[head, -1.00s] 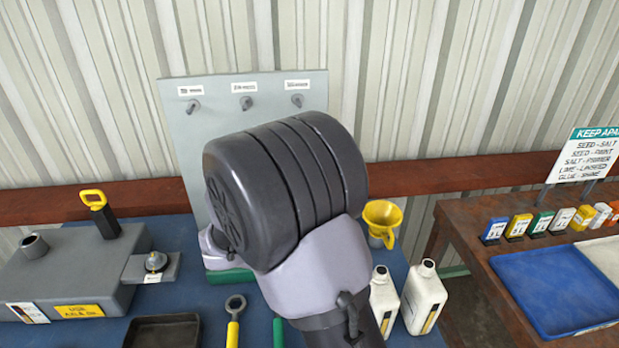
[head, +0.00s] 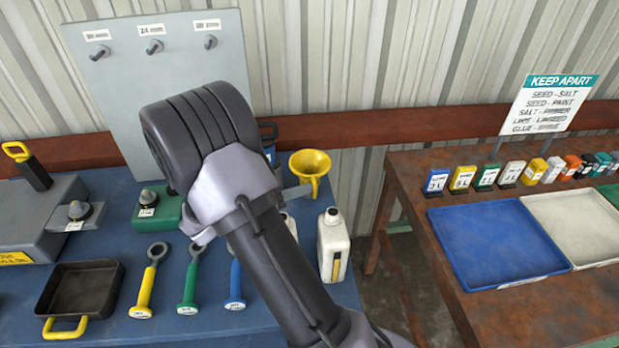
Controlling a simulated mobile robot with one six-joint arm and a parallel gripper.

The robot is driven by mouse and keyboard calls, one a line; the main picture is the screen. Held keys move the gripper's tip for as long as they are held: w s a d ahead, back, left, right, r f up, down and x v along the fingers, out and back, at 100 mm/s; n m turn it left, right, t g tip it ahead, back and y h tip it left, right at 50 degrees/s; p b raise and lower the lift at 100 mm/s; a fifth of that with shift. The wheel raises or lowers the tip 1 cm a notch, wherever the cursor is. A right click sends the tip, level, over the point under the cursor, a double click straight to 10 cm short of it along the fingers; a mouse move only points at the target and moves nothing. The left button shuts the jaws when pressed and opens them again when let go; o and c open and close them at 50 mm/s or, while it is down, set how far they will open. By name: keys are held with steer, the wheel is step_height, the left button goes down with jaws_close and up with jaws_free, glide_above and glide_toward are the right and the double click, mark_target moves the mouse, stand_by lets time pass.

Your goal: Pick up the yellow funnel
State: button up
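My gripper is mostly or wholly hidden behind the arm. A small grey piece shows beside the funnel's lower left, and I cannot tell if it is a fingertip or if it touches the funnel.
A white bottle (head: 333,245) stands in front of the funnel, with another partly hidden behind my arm. Yellow, green and blue ring-ended tools and a black tray (head: 108,280) lie on the blue bench (head: 200,335). A brown table (head: 420,180) with trays stands right, across a gap.

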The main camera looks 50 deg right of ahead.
mark_target(313, 185)
steer(key=b+x, duration=0.1)
steer(key=x, duration=0.4)
steer(key=shift+d+f, duration=0.1)
steer(key=shift+d, duration=0.3)
jaws_close()
steer(key=shift+a, duration=0.1)
